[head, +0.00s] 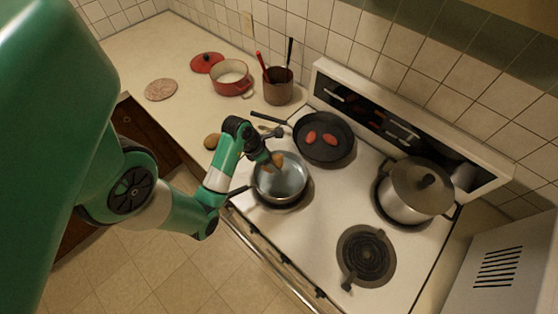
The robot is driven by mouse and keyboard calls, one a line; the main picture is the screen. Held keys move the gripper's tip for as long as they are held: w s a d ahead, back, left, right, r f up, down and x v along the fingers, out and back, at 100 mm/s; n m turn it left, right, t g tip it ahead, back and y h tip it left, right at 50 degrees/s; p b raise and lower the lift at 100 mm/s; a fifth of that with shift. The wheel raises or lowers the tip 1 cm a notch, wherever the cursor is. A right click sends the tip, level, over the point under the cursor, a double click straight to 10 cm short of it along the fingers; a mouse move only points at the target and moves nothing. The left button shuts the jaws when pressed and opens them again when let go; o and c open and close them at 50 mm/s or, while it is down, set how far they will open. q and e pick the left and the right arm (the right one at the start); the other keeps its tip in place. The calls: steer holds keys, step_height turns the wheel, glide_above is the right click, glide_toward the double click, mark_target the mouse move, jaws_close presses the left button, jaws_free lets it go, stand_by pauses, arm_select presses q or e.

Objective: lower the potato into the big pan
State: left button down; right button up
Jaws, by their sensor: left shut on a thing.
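My left gripper (273,160) is shut on a brown potato (278,158). It holds the potato over the far left part of a silver pan (286,184), inside the outline of its rim in this view. The gripper partly hides the potato, and I cannot tell how high it is above the pan's bottom. The silver pan stands on the front left of the stove and looks empty otherwise. A black frying pan (339,151) behind it holds two reddish oval things (330,139). My right gripper is not in view.
A round brown thing (211,141) lies on the counter (160,115). A lidded pot (403,205) stands at the stove's right, and the front burner (366,257) is bare. A red pot (232,88) and a utensil crock (279,93) stand behind.

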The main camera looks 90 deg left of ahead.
mark_target(273, 175)
arm_select(q)
steer(key=shift+f+b, duration=2.8)
stand_by(1.1)
stand_by(0.4)
jaws_free()
steer(key=p+v, duration=0.2)
steer(key=v, duration=0.4)
steer(key=shift+a+r, duration=0.1)
steer(key=p+v, duration=0.5)
steer(key=shift+s+r+p, duration=0.1)
steer(key=shift+r+p, duration=0.15)
steer(key=shift+p, duration=0.05)
